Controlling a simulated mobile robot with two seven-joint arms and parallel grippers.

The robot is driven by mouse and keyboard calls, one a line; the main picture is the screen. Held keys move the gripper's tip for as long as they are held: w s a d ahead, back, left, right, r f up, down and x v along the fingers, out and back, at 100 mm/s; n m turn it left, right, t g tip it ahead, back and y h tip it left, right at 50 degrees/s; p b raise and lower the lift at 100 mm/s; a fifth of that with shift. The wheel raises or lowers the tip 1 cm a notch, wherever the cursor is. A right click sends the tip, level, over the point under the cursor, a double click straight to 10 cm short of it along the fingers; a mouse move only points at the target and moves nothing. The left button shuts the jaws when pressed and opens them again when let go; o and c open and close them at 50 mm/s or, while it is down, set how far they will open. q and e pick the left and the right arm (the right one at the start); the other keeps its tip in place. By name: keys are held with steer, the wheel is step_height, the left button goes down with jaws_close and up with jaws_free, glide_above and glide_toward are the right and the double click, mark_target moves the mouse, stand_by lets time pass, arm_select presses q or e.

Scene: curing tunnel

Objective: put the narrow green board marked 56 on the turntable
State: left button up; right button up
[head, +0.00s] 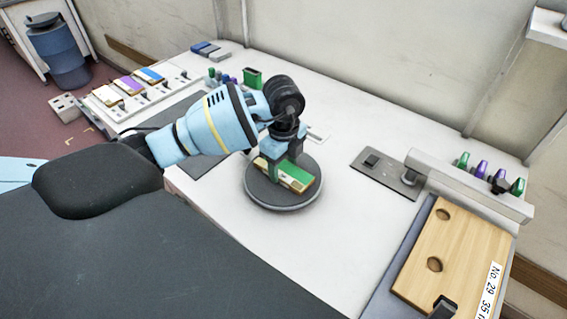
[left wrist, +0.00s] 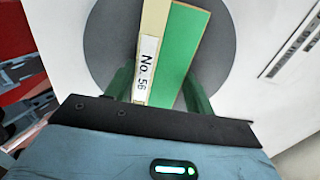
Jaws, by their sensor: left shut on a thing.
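The narrow green board (head: 299,173) has a green face and a cream edge strip, and it lies over the round dark grey turntable (head: 258,195). In the left wrist view the board (left wrist: 184,55) carries a white label reading "No. 56", with the turntable (left wrist: 106,38) behind it. My left gripper (head: 284,170) points down over the turntable and is shut on the board, one finger on each side. I cannot tell whether the board's underside touches the turntable. My right gripper is not in view.
A white rack with coloured boards (head: 131,84) stands at the back left. A small grey plate with a switch (head: 378,166) lies right of the turntable. A wooden board (head: 450,245) and a rail with coloured knobs (head: 470,185) are at the right. The white bench is clear in front.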

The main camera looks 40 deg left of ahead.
mark_target(284, 169)
arm_select(q)
steer(key=o, duration=1)
steer(key=shift+r, duration=0.1)
step_height(284, 169, up, 12)
steer(key=p, duration=0.1)
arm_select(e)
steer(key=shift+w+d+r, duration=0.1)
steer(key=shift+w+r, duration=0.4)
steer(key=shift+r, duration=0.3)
